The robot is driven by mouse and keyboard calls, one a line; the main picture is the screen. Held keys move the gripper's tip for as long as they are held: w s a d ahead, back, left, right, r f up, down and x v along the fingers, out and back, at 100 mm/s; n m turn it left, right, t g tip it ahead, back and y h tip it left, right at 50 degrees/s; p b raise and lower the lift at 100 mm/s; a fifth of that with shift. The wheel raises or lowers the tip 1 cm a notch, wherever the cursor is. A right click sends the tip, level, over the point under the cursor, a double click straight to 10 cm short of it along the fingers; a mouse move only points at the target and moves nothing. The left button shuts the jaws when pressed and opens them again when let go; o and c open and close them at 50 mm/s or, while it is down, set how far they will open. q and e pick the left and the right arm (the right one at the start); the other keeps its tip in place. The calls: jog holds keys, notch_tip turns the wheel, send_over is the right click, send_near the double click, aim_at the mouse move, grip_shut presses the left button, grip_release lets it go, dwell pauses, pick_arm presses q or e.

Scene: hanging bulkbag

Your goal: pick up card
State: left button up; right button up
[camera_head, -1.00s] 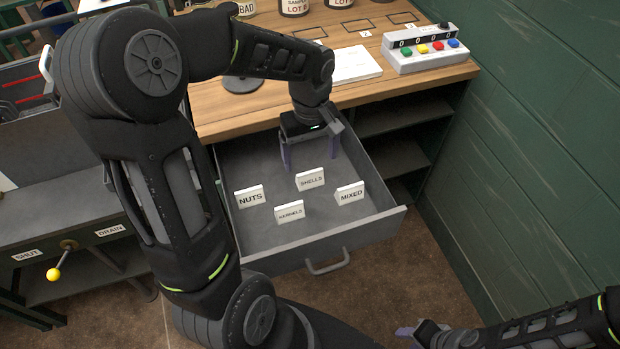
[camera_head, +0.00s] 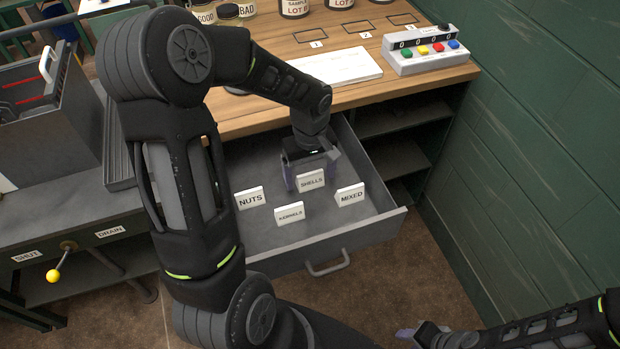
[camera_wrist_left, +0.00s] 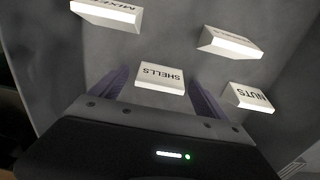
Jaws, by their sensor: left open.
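Several white cards stand in an open grey drawer (camera_head: 335,244): NUTS (camera_head: 250,198), KERNELS (camera_head: 289,213), SHELLS (camera_head: 311,180) and MIXED (camera_head: 350,194). My left gripper (camera_head: 311,184) is open and low in the drawer, at the SHELLS card. In the left wrist view the SHELLS card (camera_wrist_left: 160,77) shows between the two purple fingers, with a gap on each side. The MIXED card (camera_wrist_left: 108,12), the KERNELS card (camera_wrist_left: 231,42) and the NUTS card (camera_wrist_left: 249,97) are outside the fingers. My right gripper (camera_head: 409,333) is at the bottom, away from the drawer; its jaws are unclear.
The wooden bench top (camera_head: 250,118) lies above the drawer, with a white sheet (camera_head: 340,67), jars and a counter box with coloured buttons (camera_head: 430,50). A green wall (camera_head: 520,150) closes off the right. A lever with a yellow knob (camera_head: 53,276) is at the left.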

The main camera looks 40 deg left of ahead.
aim_at(310, 173)
pick_arm(q)
jog(key=shift+f, duration=0.3)
dwell(0.4)
jog(key=c, duration=1.4)
notch_tip(310, 173, up, 10)
jog(key=shift+r, duration=0.1)
dwell(0.4)
